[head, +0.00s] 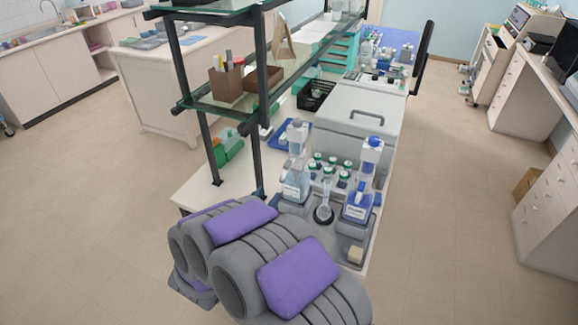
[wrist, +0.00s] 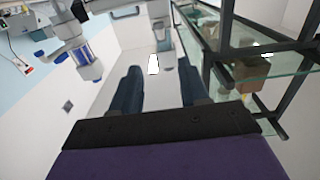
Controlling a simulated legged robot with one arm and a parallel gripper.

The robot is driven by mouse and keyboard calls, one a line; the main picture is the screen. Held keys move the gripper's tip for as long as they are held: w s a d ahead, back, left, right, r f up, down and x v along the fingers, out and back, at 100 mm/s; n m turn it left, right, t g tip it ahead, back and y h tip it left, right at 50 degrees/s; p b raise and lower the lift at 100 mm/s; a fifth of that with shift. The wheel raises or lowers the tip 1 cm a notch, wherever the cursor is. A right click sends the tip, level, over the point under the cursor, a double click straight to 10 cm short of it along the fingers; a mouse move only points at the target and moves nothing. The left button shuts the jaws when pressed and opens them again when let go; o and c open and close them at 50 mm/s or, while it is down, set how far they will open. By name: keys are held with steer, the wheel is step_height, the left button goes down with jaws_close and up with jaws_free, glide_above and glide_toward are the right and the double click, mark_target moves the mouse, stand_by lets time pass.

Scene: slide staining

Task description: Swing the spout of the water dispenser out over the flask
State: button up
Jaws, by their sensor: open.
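Two bottle dispensers stand on the near end of the bench in the head view. Which way the water spout points is too small to tell. My gripper (wrist: 158,88) shows two dark fingers, apart with nothing between them, in the wrist view. In the head view my arm hides it.
Several small green-and-white capped bottles (head: 335,164) stand behind the flask. A grey lidded box (head: 355,122) is behind them. A glass-shelved rack (head: 232,105) with dark posts rises at the left. Open floor is right of the bench.

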mark_target(286, 169)
steer(key=b+x, duration=0.1)
steer(key=x, duration=1.2)
steer(key=shift+w, duration=0.2)
steer(key=shift+w+a, duration=0.1)
steer(key=shift+w, duration=0.65)
steer(key=c, duration=0.4)
jaws_close()
